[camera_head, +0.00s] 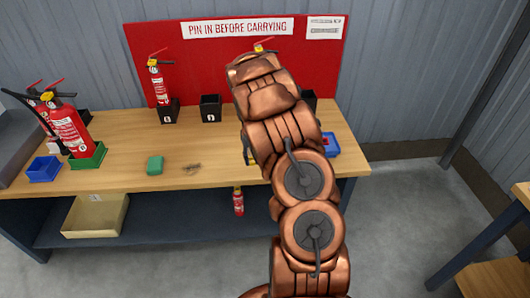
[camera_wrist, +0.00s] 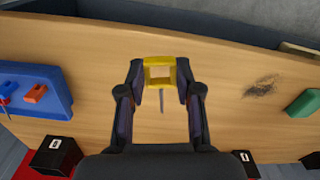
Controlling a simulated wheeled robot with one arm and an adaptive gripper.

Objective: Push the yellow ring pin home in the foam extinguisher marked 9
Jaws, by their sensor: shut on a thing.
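In the wrist view my gripper (camera_wrist: 160,74) is shut on the yellow ring pin (camera_wrist: 160,61), a square yellow loop with a thin grey shaft pointing toward the bottom of the picture. It is held over the wooden bench.
An empty black holder (camera_head: 210,109) stands on the bench (camera_head: 120,180). A green block (camera_head: 155,165) and a dark smudge (camera_head: 192,168) lie nearer the front. A blue tray (camera_wrist: 58,88) holds small coloured pieces. A small extinguisher (camera_head: 238,201) stands on the lower shelf.

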